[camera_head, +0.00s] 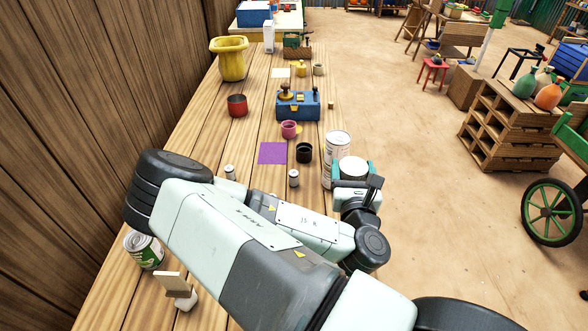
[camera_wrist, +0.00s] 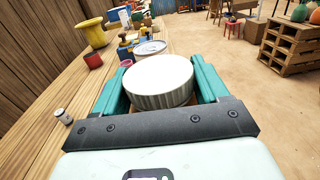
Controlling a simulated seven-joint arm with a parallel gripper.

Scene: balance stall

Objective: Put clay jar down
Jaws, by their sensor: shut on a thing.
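The clay jar shows mainly as a round white top with a ribbed rim, seen in the head view (camera_head: 352,163) and in the wrist view (camera_wrist: 160,80). Its lower body is mostly hidden by the top and my gripper. My gripper (camera_head: 354,172) has its teal fingers on either side of the jar and is shut on it; the wrist view also shows the gripper (camera_wrist: 158,68). The jar is at the right edge of the wooden table (camera_head: 205,125), right beside a tall labelled can (camera_head: 338,143). I cannot tell its height above the table.
A purple square (camera_head: 272,153) lies left of a black cup (camera_head: 304,152). A pink cup (camera_head: 289,129), red pot (camera_head: 237,105), blue box (camera_head: 297,106) and yellow tub (camera_head: 231,60) stand farther back. Two small jars (camera_head: 293,178) (camera_head: 230,172) stand near my arm. A green-labelled can (camera_head: 144,249) is front left.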

